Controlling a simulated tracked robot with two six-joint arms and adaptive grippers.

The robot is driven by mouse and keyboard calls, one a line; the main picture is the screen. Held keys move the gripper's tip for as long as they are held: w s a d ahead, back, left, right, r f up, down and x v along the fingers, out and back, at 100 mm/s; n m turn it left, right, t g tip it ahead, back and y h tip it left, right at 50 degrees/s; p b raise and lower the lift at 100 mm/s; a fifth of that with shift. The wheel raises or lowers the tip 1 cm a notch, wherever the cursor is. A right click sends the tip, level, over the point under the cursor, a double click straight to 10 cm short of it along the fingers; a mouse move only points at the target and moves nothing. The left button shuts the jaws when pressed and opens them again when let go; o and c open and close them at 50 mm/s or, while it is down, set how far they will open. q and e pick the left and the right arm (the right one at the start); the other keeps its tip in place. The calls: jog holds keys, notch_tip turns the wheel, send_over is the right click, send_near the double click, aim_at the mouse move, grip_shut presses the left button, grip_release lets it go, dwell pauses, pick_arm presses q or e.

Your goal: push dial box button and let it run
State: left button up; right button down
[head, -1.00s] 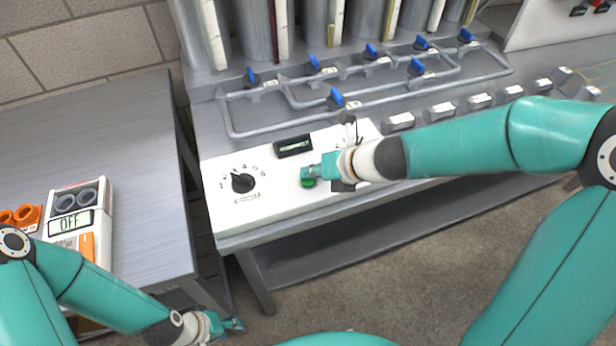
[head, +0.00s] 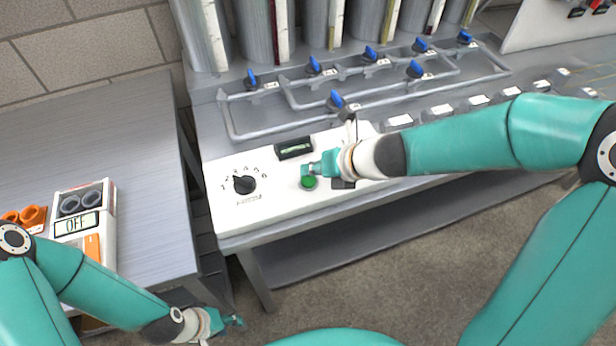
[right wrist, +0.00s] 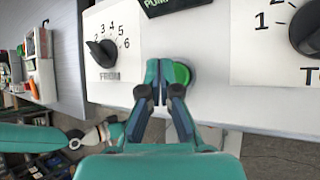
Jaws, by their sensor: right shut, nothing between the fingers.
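The white dial box (head: 225,215) lies on the front edge of the grey bench. It has a black FROM dial (head: 244,184), a small dark display window (head: 294,148) and a green button (head: 309,183). A second dial, partly cut off, shows in the right wrist view (right wrist: 308,30). My right gripper (head: 306,170) is shut and empty, its tips right at the green button. In the right wrist view the fingers cover the button's left part (right wrist: 181,73); contact cannot be told. My left gripper (head: 234,322) hangs low, in front of the gap between the benches.
Blue-handled valves (head: 336,99) on grey pipes stand behind the box, with tall tubes at the back. Small labelled blocks (head: 400,122) line the bench to the right. A left table (head: 110,130) holds a white device reading OFF (head: 77,224) and orange rings (head: 32,215).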

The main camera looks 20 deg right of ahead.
aim_at(311, 181)
jog(key=shift+r, duration=0.1)
notch_tip(311, 181, up, 5)
jog(key=p, duration=0.5)
dwell(0.7)
